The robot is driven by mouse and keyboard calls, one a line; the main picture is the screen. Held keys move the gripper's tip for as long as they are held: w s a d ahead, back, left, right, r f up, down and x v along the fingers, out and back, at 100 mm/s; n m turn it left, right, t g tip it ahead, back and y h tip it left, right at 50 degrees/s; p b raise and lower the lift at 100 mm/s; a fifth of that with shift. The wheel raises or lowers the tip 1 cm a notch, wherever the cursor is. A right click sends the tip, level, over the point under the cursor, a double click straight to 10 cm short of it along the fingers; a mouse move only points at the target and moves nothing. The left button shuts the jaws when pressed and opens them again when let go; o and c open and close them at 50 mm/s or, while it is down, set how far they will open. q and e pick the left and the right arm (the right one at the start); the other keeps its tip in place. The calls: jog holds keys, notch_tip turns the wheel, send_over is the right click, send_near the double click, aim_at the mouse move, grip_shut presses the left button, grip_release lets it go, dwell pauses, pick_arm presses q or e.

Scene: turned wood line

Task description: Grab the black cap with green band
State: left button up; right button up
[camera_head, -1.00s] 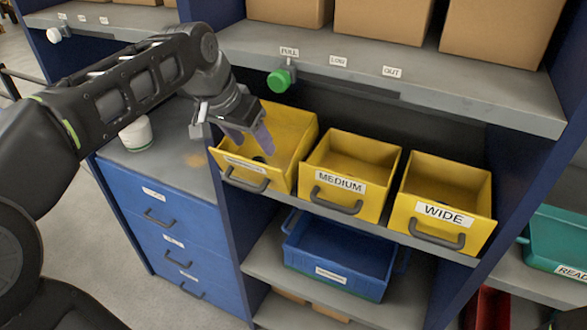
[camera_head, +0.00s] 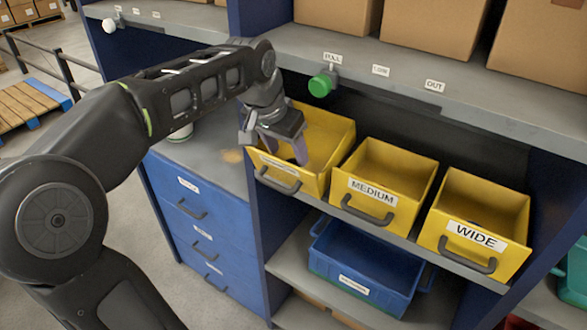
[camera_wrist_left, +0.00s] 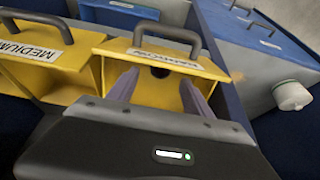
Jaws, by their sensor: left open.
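In the left wrist view a small dark round thing (camera_wrist_left: 160,72) lies in the left yellow bin (camera_wrist_left: 157,95), close behind its labelled front. It may be the black cap, but no green band shows. In the head view it is hidden by my gripper and the bin's front. My left gripper (camera_head: 290,152) is open, fingers pointing down into that left bin (camera_head: 335,140). In the left wrist view its two fingers (camera_wrist_left: 160,90) stand apart, on either side of the dark thing and not closed on it. My right gripper is in neither view.
The MEDIUM bin (camera_head: 368,212) and WIDE bin (camera_head: 455,254) stand to the right. A blue tray (camera_head: 358,295) is on the shelf below. The shelf above (camera_head: 400,95), with a green button (camera_head: 322,84), overhangs the bins. Blue drawers (camera_head: 205,225) stand left, with a white container (camera_head: 181,133) on top.

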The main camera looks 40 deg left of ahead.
pick_arm(q)
jog(key=p+x, duration=0.1)
jog(key=x, duration=0.4)
jog(key=shift+f, duration=0.15)
jog(key=shift+c, duration=0.2)
dwell(0.3)
grip_shut()
dwell(0.4)
